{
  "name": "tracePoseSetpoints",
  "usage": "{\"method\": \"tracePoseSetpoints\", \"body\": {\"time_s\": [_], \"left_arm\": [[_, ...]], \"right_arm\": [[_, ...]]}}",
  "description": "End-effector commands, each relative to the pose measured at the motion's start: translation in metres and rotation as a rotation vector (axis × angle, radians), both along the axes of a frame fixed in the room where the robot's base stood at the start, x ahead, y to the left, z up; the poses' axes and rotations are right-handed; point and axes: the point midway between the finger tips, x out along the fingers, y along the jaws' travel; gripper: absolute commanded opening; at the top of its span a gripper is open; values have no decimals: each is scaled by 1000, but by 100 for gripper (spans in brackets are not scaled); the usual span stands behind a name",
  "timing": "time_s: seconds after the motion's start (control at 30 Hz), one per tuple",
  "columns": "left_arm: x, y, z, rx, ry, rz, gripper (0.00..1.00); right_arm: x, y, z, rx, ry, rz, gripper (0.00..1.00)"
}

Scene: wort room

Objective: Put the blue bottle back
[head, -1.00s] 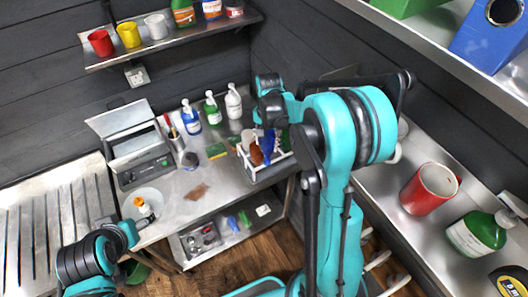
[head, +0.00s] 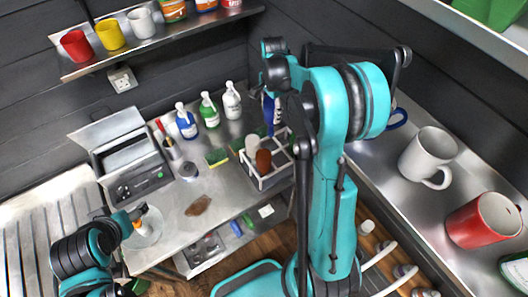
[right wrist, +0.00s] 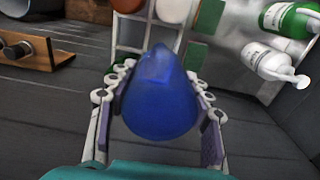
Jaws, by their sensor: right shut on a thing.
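My right gripper (head: 271,90) is shut on a blue bottle (head: 268,110); in the right wrist view the bottle (right wrist: 160,100) sits between the two fingers. In the head view it hangs just behind the white divided carrier (head: 262,182), apart from the bottles in it. The carrier holds a white bottle (head: 252,146) and a brown bottle (head: 263,160). A different blue pump bottle (head: 186,123) stands on the bench. My left gripper (head: 136,214) is by a small orange-topped bottle (head: 146,212); its jaws are too small to read.
A green pump bottle (head: 209,110) and a white pump bottle (head: 232,101) stand at the back of the bench. A grey instrument (head: 135,175) is at its left. A white mug (head: 428,155) and a red mug (head: 484,220) stand on the right counter.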

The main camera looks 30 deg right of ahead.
Motion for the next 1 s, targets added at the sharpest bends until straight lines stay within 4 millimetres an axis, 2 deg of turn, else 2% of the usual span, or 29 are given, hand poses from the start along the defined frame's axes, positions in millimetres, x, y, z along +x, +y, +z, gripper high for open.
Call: {"method": "tracePoseSetpoints", "body": {"time_s": [0.03,0.5,0.67,0.9,1.0], "left_arm": [[0,0,-12,0,0,0,71],[0,0,-67,0,0,0,71],[0,0,-71,0,0,0,71],[0,0,-73,0,0,0,71],[0,0,-73,0,0,0,71]], "right_arm": [[0,0,-12,0,0,0,22],[0,0,-67,0,0,1,22],[0,0,-84,0,0,2,22],[-1,0,-125,0,0,2,22],[0,0,-132,0,0,2,22]]}}
